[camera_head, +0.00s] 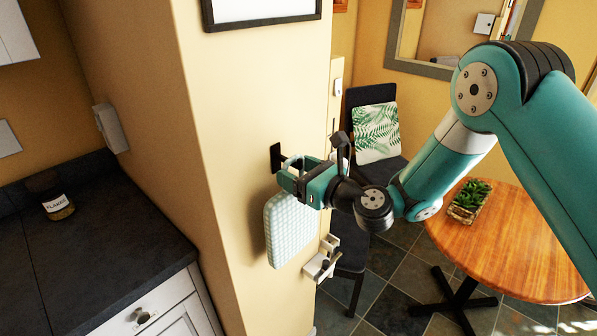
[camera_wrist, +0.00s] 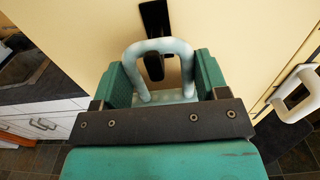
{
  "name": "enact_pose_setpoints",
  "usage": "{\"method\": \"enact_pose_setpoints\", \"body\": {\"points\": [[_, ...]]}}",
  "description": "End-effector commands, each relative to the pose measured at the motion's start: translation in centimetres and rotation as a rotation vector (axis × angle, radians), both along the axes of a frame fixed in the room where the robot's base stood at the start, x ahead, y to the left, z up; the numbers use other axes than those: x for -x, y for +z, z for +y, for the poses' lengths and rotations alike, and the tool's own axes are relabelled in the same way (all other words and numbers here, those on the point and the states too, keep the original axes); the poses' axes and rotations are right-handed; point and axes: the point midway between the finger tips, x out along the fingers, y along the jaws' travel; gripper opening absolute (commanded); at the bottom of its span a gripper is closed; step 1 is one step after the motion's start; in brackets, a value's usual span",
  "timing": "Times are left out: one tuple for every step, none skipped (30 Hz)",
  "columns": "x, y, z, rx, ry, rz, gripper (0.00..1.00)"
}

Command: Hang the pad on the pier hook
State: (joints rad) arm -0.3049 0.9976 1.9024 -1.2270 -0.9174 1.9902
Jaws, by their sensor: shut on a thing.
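The pad (camera_head: 288,230) is light blue and checked, and hangs upright below my gripper (camera_head: 293,180), close to the face of the cream pier (camera_head: 235,130). My gripper is shut on the pad's loop end, with a finger on each side in the wrist view (camera_wrist: 163,84). The pale loop (camera_wrist: 132,60) stands up between the fingers there. The black pier hook (camera_head: 275,156) is fixed to the pier just beyond the fingertips. In the wrist view the hook's plate (camera_wrist: 154,18) rises behind the loop and its prong (camera_wrist: 154,68) shows inside the loop's opening. I cannot tell whether the loop rests on the prong.
A dark counter (camera_head: 110,235) with a labelled jar (camera_head: 57,205) lies left of the pier. A white bracket (camera_head: 322,262) juts from the pier's right side. A round wooden table (camera_head: 510,240) with a plant (camera_head: 469,197) and a chair (camera_head: 372,100) stand at right.

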Motion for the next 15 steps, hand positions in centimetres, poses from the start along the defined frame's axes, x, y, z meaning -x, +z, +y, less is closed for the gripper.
{"method": "enact_pose_setpoints", "body": {"points": [[0.01, -0.1, -0.02, 0.002, 0.0, 0.001, 0.35], [0.01, -0.1, -0.02, 0.002, 0.0, 0.001, 0.74], [0.01, -0.11, -0.02, 0.002, 0.0, 0.001, 0.83], [0.01, -0.11, -0.02, 0.002, 0.0, 0.001, 0.9], [0.02, -0.1, -0.01, 0.002, 0.0, 0.001, 0.97], [0.02, -0.1, -0.01, 0.002, 0.0, 0.001, 0.97], [0.01, -0.1, -0.02, 0.002, 0.0, 0.001, 0.97], [0.01, -0.09, -0.02, 0.002, 0.0, 0.001, 0.97], [0.01, -0.09, -0.02, 0.002, 0.0, 0.001, 0.97], [0.01, -0.09, -0.02, 0.002, 0.0, 0.001, 0.97], [0.02, -0.08, -0.01, 0.002, 0.0, 0.001, 0.97], [0.03, -0.12, -0.03, 0.002, 0.0, 0.002, 0.97], [0.04, -0.14, -0.06, 0.002, 0.0, 0.002, 0.97], [0.09, -0.18, -0.12, 0.002, 0.0, 0.002, 0.97], [0.18, -0.25, -0.28, 0.002, -0.001, 0.002, 0.97]]}}
